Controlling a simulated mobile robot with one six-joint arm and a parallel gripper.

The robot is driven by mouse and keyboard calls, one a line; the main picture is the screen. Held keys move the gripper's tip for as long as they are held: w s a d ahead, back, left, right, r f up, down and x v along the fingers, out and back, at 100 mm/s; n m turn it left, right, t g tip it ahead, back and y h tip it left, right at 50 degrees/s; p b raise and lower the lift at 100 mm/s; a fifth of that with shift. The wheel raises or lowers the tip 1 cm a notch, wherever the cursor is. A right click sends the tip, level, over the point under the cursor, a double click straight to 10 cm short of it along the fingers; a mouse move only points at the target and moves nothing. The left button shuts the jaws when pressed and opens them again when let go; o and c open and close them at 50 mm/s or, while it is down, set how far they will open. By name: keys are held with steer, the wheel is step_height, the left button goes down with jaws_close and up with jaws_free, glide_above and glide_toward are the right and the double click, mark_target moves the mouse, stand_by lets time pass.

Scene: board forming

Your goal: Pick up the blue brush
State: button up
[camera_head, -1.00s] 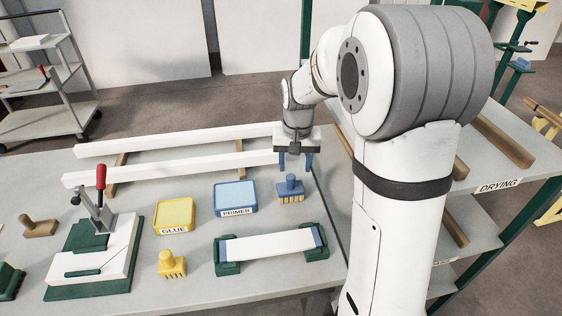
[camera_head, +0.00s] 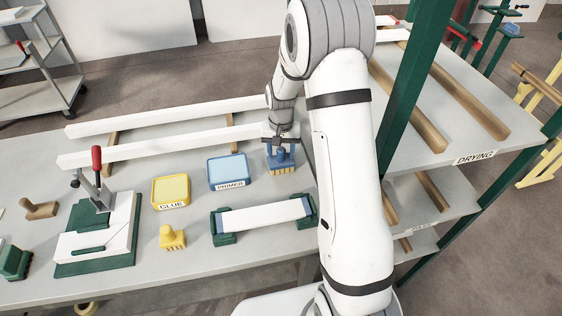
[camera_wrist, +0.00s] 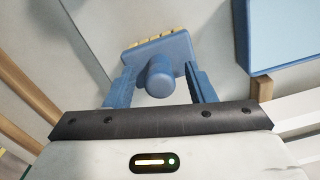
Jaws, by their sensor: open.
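The blue brush (camera_head: 283,163) stands on the table to the right of the blue primer tray (camera_head: 228,171), its pale bristles down. In the wrist view the brush (camera_wrist: 158,50) shows its blue block and round handle (camera_wrist: 160,76). My gripper (camera_wrist: 160,80) is open, with one blue finger on each side of the handle and a gap to each. In the head view my gripper (camera_head: 281,147) is directly above and around the brush handle, which it partly hides.
A yellow glue tray (camera_head: 171,192) and yellow brush (camera_head: 172,237) are to the left. A white board in green holders (camera_head: 262,216) lies in front. Long white boards (camera_head: 170,147) lie behind. The drying rack (camera_head: 475,157) stands at the right.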

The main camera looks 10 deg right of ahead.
steer(key=shift+c, duration=0.2)
jaws_close()
stand_by(0.4)
